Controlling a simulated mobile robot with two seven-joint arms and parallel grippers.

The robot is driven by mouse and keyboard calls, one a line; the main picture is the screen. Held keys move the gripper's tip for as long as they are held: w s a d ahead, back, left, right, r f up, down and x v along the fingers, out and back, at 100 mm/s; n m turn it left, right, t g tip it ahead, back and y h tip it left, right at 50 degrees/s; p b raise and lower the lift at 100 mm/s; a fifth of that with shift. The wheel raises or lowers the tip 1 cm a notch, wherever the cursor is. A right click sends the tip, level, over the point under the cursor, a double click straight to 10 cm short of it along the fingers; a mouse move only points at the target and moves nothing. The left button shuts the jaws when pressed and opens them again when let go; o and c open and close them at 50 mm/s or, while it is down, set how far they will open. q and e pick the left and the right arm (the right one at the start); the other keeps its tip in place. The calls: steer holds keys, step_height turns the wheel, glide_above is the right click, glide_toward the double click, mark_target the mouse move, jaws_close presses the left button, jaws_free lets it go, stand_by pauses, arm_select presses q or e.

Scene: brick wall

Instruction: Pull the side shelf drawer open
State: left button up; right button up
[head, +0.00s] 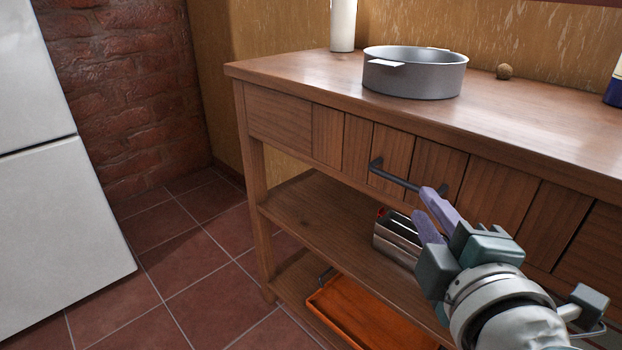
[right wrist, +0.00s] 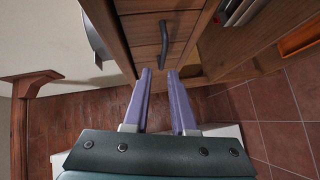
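The wooden side shelf (head: 282,118) has a drawer front of vertical planks (head: 392,150), which looks flush with the frame. A dark bar handle (head: 393,177) is fixed on the drawer. My right gripper (head: 421,204) is in front of the drawer near the handle's right end, its purple fingers pointing at it. In the right wrist view the two fingers (right wrist: 159,72) are apart with nothing between them. The handle (right wrist: 163,42) lies just beyond the tips there, and I see no grip on it. My left gripper is not in view.
A metal box (head: 396,238) and an orange tray (head: 355,315) are on the lower boards. A white cabinet (head: 55,200) stands left; tiled floor between is clear.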

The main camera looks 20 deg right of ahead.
mark_target(403, 184)
steer(key=x, duration=0.3)
steer(key=b+x, duration=0.1)
steer(key=x, duration=0.6)
steer(key=shift+w+a+f, duration=0.15)
steer(key=shift+f, duration=0.15)
jaws_close()
stand_by(1.0)
